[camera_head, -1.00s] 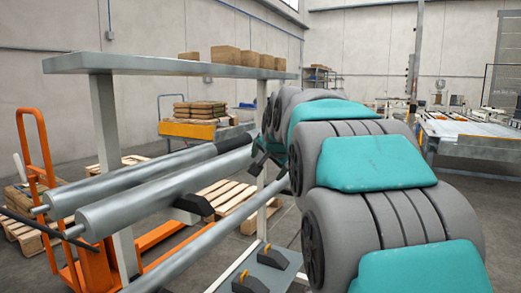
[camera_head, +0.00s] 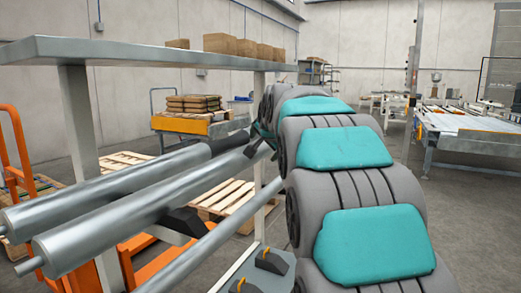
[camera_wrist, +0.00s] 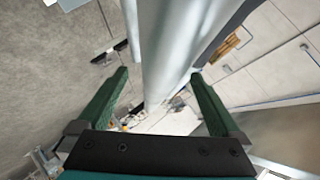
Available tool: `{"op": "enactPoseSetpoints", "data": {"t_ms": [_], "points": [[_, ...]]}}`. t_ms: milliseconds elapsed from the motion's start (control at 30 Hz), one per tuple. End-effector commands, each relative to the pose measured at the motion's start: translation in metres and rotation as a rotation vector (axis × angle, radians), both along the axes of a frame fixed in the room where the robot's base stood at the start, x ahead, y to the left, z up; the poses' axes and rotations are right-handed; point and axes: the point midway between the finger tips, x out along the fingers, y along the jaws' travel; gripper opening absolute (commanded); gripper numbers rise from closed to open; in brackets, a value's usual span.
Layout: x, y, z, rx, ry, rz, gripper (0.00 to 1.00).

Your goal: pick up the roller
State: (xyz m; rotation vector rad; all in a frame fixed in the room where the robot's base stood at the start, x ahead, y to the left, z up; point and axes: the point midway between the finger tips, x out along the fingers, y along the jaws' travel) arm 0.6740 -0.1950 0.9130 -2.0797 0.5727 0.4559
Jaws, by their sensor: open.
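Two long silver rollers lie side by side in the head view, the front roller (camera_head: 140,212) and the rear roller (camera_head: 100,192). Both slope up toward the right, and dark supports show beneath them. My grey and teal arm reaches away from the camera, and its far end is by the right ends of the rollers. In the wrist view my gripper (camera_wrist: 160,74) is open, with its two green fingers apart. A roller (camera_wrist: 168,45) runs through the picture between the fingers. I cannot tell how deep it sits between them or whether it touches.
A grey shelf (camera_head: 150,52) with several cardboard boxes (camera_head: 245,47) stands above and behind the rollers. A lower bar (camera_head: 215,240) runs below them. Wooden pallets (camera_head: 232,200) and an orange pallet truck (camera_head: 18,165) stand behind. A conveyor table (camera_head: 465,130) is at the right.

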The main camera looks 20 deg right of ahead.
Motion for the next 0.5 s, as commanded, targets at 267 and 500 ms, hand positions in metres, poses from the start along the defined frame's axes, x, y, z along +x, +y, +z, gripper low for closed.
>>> {"op": "enactPoseSetpoints", "data": {"t_ms": [267, 500], "points": [[0.031, -0.008, -0.015, 0.001, 0.003, 0.0, 1.0], [0.039, -0.01, -0.02, 0.0, 0.001, 0.0, 1.0]]}}
